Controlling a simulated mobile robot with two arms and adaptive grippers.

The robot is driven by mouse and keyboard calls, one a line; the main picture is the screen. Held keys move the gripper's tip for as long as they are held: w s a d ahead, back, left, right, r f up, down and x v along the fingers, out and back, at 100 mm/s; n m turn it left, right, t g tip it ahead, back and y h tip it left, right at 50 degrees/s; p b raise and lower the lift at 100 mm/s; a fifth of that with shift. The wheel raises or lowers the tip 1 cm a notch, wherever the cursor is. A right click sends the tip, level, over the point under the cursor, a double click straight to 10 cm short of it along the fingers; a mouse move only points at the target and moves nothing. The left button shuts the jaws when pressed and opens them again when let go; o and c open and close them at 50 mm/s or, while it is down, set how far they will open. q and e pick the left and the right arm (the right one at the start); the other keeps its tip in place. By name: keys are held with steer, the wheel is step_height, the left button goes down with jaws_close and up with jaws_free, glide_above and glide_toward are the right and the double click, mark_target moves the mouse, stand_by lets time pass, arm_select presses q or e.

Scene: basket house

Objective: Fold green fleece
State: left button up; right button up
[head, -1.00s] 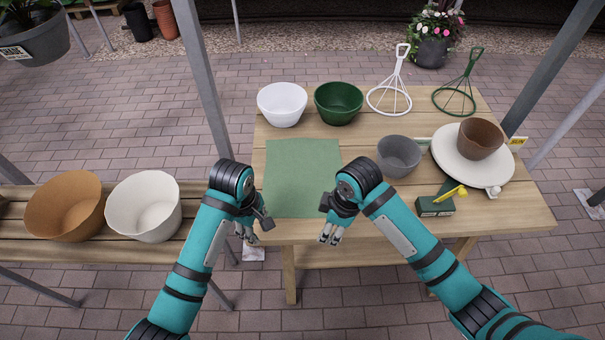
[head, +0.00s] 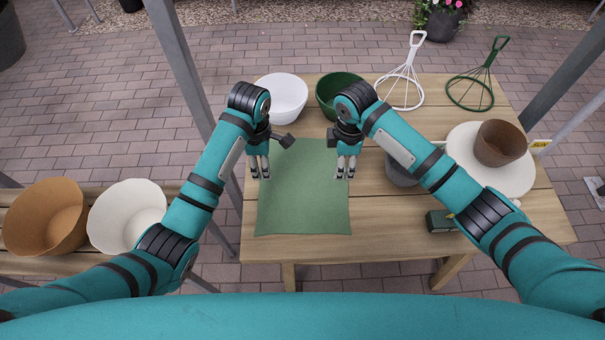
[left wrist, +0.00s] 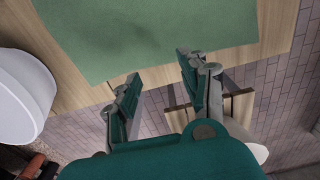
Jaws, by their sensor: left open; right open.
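The green fleece (head: 303,205) lies flat and spread out on the wooden table, its front edge close to the table's front edge. My left gripper (head: 260,172) is open and empty at the fleece's left edge, toward the far half. My right gripper (head: 347,170) is open and empty at its right edge, about level with the left one. Both point downward; I cannot tell how high they are above the cloth. In the left wrist view the fleece (left wrist: 140,35) lies beyond the open fingers (left wrist: 158,66), with nothing between them. My arms partly hide the far corners.
A white bowl (head: 281,98) and a dark green bowl (head: 326,98) stand just behind the fleece. A grey bowl (head: 400,175), partly hidden by my right arm, and a white plate (head: 515,178) with a brown pot (head: 500,143) are to the right. Wire stands occupy the back right.

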mark_target(265, 184)
arm_select(q)
step_height(265, 184, down, 7)
steer(key=shift+s+r, duration=0.15)
steer(key=shift+r, duration=0.05)
arm_select(e)
step_height(265, 184, down, 6)
steer(key=shift+s+f, duration=0.15)
steer(key=shift+f, duration=0.1)
arm_select(q)
steer(key=shift+f, duration=0.15)
arm_select(e)
steer(key=shift+f, duration=0.2)
arm_select(q)
steer(key=c, duration=0.4)
arm_select(e)
steer(key=c, duration=0.4)
arm_select(q)
steer(key=shift+s, duration=0.15)
jaws_close()
arm_select(e)
steer(key=shift+s, duration=0.1)
jaws_close()
arm_select(q)
steer(key=shift+f, duration=0.1)
